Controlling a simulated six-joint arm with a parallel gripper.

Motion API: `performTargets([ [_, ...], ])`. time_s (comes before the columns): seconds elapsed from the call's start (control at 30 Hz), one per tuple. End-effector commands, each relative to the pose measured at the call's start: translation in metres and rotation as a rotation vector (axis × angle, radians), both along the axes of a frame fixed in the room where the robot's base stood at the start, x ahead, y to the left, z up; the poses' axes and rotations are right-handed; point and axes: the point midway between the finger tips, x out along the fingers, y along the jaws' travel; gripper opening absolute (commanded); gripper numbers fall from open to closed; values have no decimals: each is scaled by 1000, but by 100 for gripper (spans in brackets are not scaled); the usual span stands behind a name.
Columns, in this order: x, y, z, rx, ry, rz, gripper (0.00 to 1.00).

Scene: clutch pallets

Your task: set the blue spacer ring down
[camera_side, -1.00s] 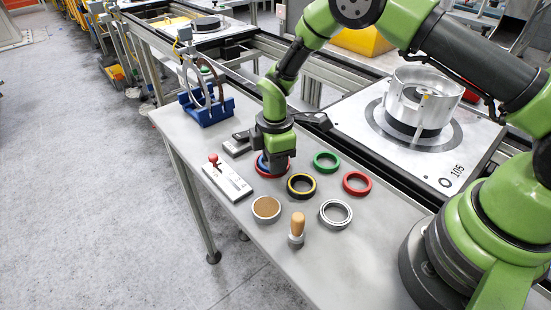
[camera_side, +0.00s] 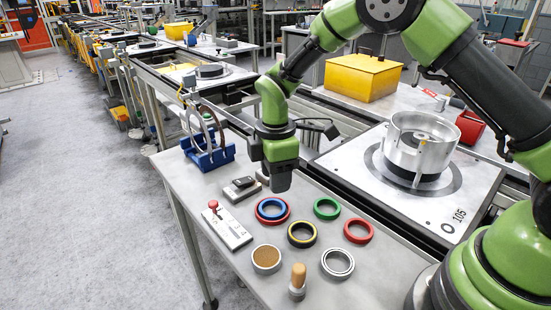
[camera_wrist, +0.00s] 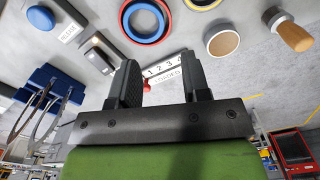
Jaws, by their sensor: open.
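The blue spacer ring (camera_side: 262,216) lies flat on a red ring (camera_side: 289,215) on the grey table, roughly centred on it. The wrist view shows the blue ring (camera_wrist: 145,40) with the red ring's edge (camera_wrist: 171,27) around it. My gripper (camera_side: 279,187) is above the table, just behind the rings in the side view and clear of them. In the wrist view my gripper (camera_wrist: 160,80) has its two fingers apart with nothing held between them.
Around the stack lie a black-and-yellow ring (camera_side: 302,243), a green ring (camera_side: 327,217), another red ring (camera_side: 359,240) and a silver ring (camera_side: 351,271). A numbered plate with a red knob (camera_side: 228,228), a tan-topped cup (camera_side: 266,258) and a wooden-handled tool (camera_side: 298,278) stand nearby.

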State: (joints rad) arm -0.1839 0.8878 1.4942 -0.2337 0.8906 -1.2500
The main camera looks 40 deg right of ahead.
Motion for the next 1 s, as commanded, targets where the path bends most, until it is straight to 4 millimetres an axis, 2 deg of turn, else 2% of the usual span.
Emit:
performTargets([
  [0.03,1,0,11,1,-6,0,43],
  [0.2,1,0,31,1,-4,0,43],
  [0.47,0,-1,40,1,-6,-8,43],
  [0.57,-3,-3,57,14,-30,-67,43],
  [0.63,-10,-7,79,32,-64,-152,43],
  [0.8,-46,-19,145,118,-168,-467,43],
  [0.9,-76,-26,176,186,-225,-662,43],
  [1.0,-109,-32,200,264,-274,-854,43],
])
